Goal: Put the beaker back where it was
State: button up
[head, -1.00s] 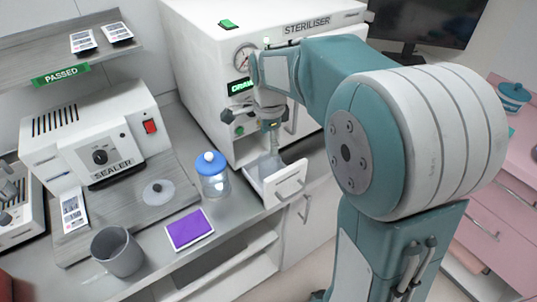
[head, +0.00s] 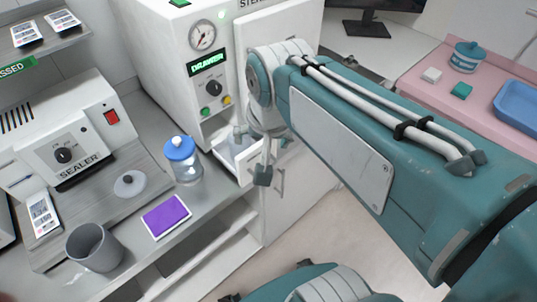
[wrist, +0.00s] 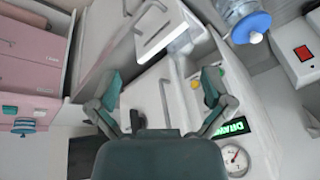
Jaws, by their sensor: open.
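A clear glass vessel, which looks like the beaker (head: 238,138), stands in the pulled-out white drawer (head: 226,158) of the steriliser. It also shows faintly in the wrist view (wrist: 182,44), and its outline is hard to make out. My gripper (head: 270,160) is beside the drawer's right side in the head view, with its fingers apart. In the wrist view my gripper (wrist: 162,82) has nothing between its fingertips, and the drawer lies beyond them. The steriliser (head: 165,60) has a lit green display and a gauge.
A jar with a blue lid (head: 183,165) stands close to the drawer's left. A purple pad (head: 166,216), a grey mug (head: 94,248) and the sealer (head: 65,150) are on the counter. A pink cabinet (head: 425,75) stands at the right.

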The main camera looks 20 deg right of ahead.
jog(key=s+n, duration=0.1)
jog(key=s+f+n+t, duration=0.1)
jog(key=s+n, duration=0.1)
jog(key=s+f+n, duration=0.1)
jog(key=s+n, duration=0.1)
jog(key=shift+s+t, duration=0.2)
jog(key=shift+t, duration=0.1)
dwell(1.0)
